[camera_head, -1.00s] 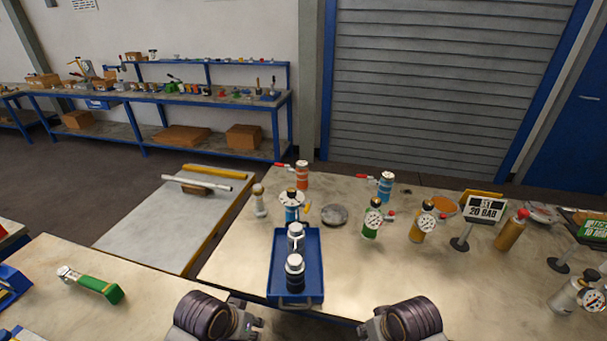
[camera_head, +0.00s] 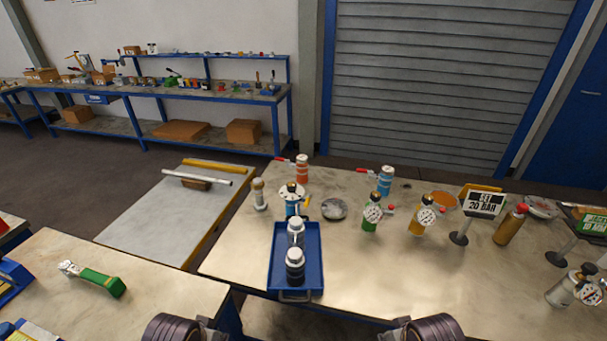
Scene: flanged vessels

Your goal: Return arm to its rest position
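My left arm (camera_head: 172,328) and my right arm (camera_head: 437,328) show only at the bottom edge of the head view, left and right of the blue tray. The fingers of both grippers are cut off or too small to read, so I cannot tell whether they are open or shut. Both arms are apart from the table's objects. The blue tray (camera_head: 314,284) lies at the table's front edge and holds two black-and-silver cylindrical pieces, a nearer one (camera_head: 295,266) and a farther one (camera_head: 296,233).
Behind the tray on the table (camera_head: 360,270) stand a blue flanged vessel (camera_head: 292,205), an orange vessel (camera_head: 302,172), a green gauge vessel (camera_head: 371,219) and a yellow one (camera_head: 421,221). A "20 BAR" sign (camera_head: 484,204) stands right. A green-handled tool (camera_head: 102,282) lies on the left table.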

